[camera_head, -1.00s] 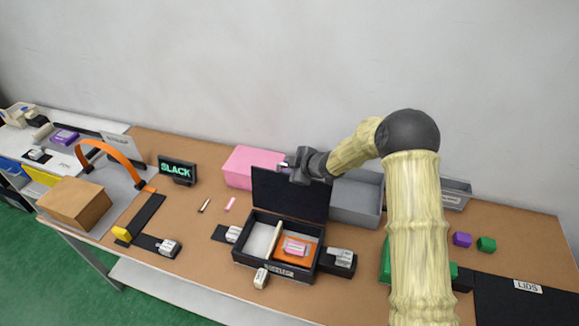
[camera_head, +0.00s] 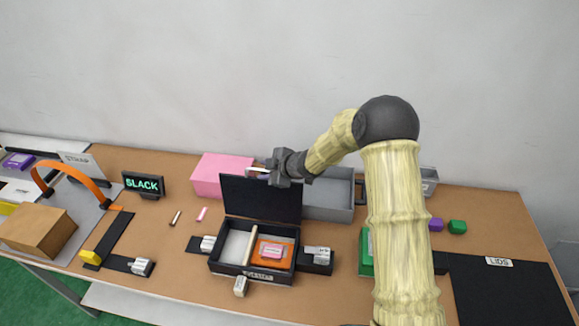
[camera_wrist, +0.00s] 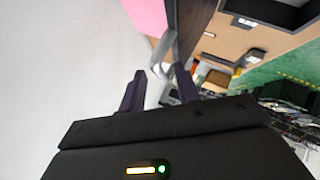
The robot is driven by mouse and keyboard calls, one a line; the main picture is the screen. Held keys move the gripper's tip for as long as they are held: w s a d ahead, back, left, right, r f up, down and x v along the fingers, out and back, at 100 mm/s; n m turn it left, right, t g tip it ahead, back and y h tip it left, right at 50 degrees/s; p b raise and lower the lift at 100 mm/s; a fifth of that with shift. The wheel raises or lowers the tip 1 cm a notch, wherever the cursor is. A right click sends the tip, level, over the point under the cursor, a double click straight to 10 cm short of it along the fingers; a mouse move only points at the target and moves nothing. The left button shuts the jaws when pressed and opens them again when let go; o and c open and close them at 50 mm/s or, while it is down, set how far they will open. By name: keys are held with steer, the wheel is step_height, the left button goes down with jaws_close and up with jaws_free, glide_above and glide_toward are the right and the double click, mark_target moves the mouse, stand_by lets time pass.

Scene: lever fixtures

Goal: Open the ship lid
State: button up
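The ship lid (camera_head: 258,200) is a black panel standing upright at the back edge of a black open box (camera_head: 231,270). Inside the box lie an orange item with a pink top (camera_head: 272,250) and a pale divider bar. The front label is too small to read surely. My gripper (camera_head: 262,172) is just above the lid's top edge, near its right half. In the wrist view my gripper's two dark fingers (camera_wrist: 160,90) are apart. A dark panel edge, which looks like the lid (camera_wrist: 192,25), runs beyond them. Contact with it cannot be told.
A pink box (camera_head: 214,174) and a grey bin (camera_head: 330,200) stand behind the lid. Latch-like pale blocks sit around the box (camera_head: 240,286). A SLACK sign (camera_head: 143,184) and an orange strap (camera_head: 75,172) are at left. A black LIDS mat (camera_head: 500,295) lies at right.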

steer(key=b+v, duration=0.1)
steer(key=v, duration=1.3)
steer(key=shift+r, duration=0.25)
steer(key=shift+a, duration=0.2)
steer(key=shift+s+d, duration=0.1)
steer(key=s+d+f+m+t+h+b, duration=0.1)
steer(key=s+d+m+h, duration=0.3)
steer(key=d+m, duration=0.25)
steer(key=s+d+m+h+b, duration=0.1)
steer(key=s+d+m+h, duration=0.35)
steer(key=d, duration=0.35)
steer(key=s+d+f+m+g, duration=0.1)
steer(key=s+m+g, duration=0.1)
steer(key=s+m, duration=0.2)
steer(key=s+d+f+m+g, duration=0.1)
steer(key=s+m, duration=0.3)
steer(key=s, duration=0.7)
steer(key=shift+d+f+m+g+b, duration=0.3)
steer(key=shift+d+g, duration=0.3)
steer(key=shift+g, duration=0.1)
